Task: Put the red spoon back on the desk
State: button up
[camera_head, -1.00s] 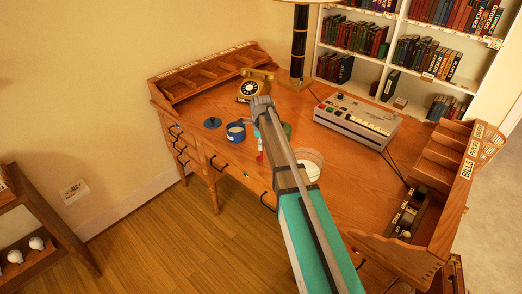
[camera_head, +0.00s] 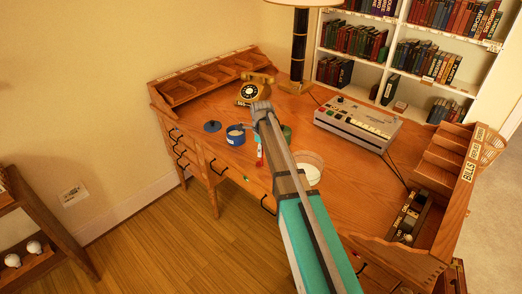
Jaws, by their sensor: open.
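My gripper (camera_head: 261,106) is at the far end of my arm, in front of the desk (camera_head: 348,200) in the picture. It is small and its fingers do not show clearly. A small slim red and white thing (camera_head: 259,153) shows just left of my arm near the desk's front edge. It may be the red spoon, but its shape is too small to be sure. I see nothing held. My arm hides part of the desktop behind it.
A blue mug (camera_head: 235,134) and a dark blue lid (camera_head: 212,126) are left of my arm. A telephone (camera_head: 251,91), a lamp (camera_head: 299,60) and a keyed machine (camera_head: 357,122) stand farther back. The right desktop has free room.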

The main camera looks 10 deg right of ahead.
jog(key=shift+r, duration=0.15)
notch_tip(320, 180, up, 12)
jog(key=p, duration=1.2)
jog(key=shift+s, duration=0.15)
dwell(0.8)
jog(key=s+n, duration=2.3)
jog(key=s, duration=0.4)
jog(key=shift+s+a, duration=0.35)
jog(key=shift+s, duration=0.05)
